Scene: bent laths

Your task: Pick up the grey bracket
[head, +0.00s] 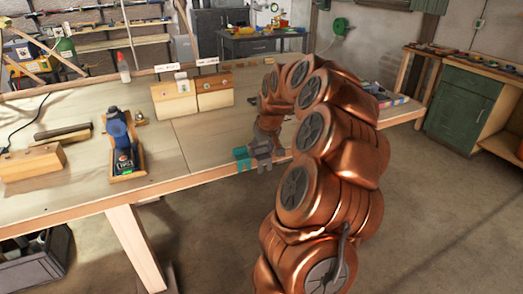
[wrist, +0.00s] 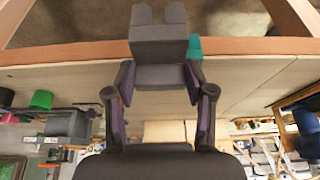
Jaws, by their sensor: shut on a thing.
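I cannot tell whether the two touch.
Bare bench top lies left of my gripper. A green cabinet (head: 463,112) stands at the right.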

